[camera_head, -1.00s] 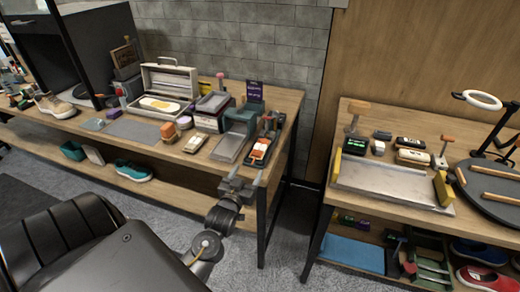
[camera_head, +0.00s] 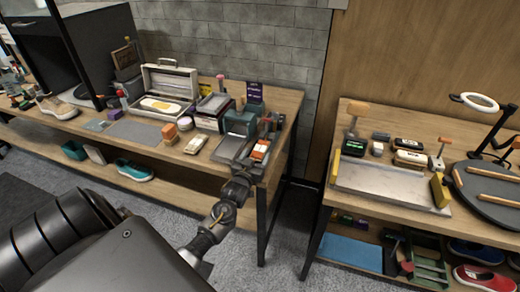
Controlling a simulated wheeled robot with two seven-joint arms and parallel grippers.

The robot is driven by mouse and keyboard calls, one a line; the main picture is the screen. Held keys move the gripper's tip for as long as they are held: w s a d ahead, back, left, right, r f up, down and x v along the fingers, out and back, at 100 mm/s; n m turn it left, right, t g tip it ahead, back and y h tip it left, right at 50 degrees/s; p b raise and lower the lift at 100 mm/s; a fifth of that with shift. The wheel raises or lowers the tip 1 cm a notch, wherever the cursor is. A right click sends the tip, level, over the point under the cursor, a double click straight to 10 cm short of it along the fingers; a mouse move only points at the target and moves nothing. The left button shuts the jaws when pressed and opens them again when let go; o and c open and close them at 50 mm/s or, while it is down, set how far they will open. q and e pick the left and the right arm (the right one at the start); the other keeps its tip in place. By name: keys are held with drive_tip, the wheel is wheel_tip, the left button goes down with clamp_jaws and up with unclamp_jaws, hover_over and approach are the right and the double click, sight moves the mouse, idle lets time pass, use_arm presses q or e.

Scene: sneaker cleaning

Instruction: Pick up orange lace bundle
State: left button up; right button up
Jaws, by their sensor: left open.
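A small orange bundle (camera_head: 261,147), with white beside it, lies in a dark narrow tray near the right end of the left workbench. It looks like the orange lace bundle, but it is small and partly hidden by my gripper. My left gripper (camera_head: 255,165) is open at the front edge of that bench, just in front of the bundle. I cannot tell whether its fingers touch anything. My right gripper is not in view.
A green box (camera_head: 240,122) and a grey tray (camera_head: 230,147) stand close left of the gripper. An open white case (camera_head: 166,92) is farther left. A gap separates this bench from the right bench, which holds a metal tray (camera_head: 385,184).

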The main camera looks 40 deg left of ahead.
use_arm(q)
drive_tip(key=shift+w, duration=0.15)
drive_tip(key=c, duration=0.9)
drive_tip(key=shift+r, duration=0.2)
